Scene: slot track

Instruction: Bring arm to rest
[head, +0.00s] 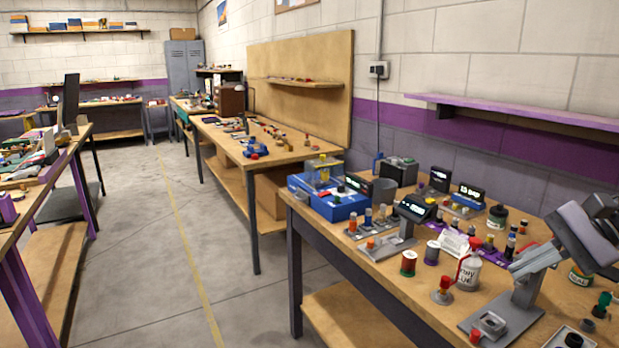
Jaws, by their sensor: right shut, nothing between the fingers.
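My right arm comes in at the right edge of the head view, dark and grey. My right gripper (534,263) is shut and empty, above the workbench (345,232) at the right. It is close to a grey stand (516,298) on the bench and partly overlaps it in the picture; I cannot tell whether they touch. My left gripper is out of view.
A purple shelf (520,112) is on the wall behind. The floor aisle (150,250) at left is clear.

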